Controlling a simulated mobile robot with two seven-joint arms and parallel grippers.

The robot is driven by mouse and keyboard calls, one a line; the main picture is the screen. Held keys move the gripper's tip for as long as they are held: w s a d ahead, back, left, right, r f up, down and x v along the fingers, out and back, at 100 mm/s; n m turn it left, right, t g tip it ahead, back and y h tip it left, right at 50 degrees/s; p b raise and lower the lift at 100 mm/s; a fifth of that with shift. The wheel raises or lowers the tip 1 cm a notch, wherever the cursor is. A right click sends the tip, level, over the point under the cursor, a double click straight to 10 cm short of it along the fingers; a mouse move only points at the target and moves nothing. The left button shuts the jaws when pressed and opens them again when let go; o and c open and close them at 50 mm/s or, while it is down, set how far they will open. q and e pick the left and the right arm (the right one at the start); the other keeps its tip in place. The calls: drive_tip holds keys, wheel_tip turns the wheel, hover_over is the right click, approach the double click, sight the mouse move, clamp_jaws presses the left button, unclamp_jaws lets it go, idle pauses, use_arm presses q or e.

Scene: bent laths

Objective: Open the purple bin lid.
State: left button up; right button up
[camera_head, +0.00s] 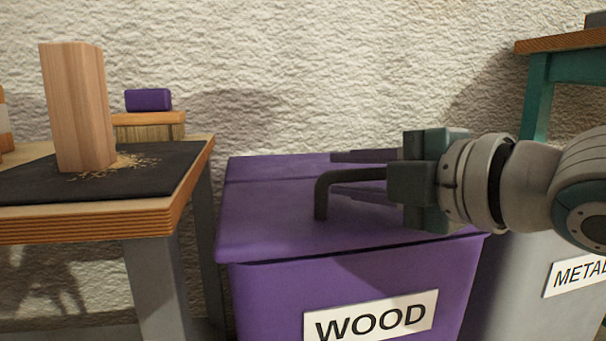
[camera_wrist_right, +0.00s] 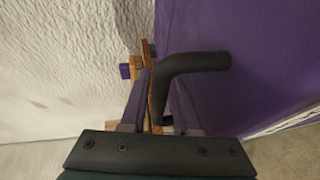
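The purple bin (camera_head: 350,290) stands in the middle of the head view with a white WOOD label. Its purple lid (camera_head: 262,215) lies shut on top, and it also shows in the right wrist view (camera_wrist_right: 265,50). A dark bent handle (camera_head: 321,198) rises from the lid; it also shows in the right wrist view (camera_wrist_right: 198,62). My right gripper (camera_head: 335,171) reaches in from the right, low over the lid. Its two fingers are apart, with the handle's bar seemingly between them. I cannot tell whether either finger touches it. My left gripper is not in view.
A grey bin (camera_head: 535,295) labelled METAL stands close at right. At left, a workbench (camera_head: 95,222) holds a wooden block (camera_head: 78,110) on a dark mat (camera_head: 165,180). A rough pale wall (camera_head: 300,60) rises behind.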

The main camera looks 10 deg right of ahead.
clamp_jaws()
idle(1.3)
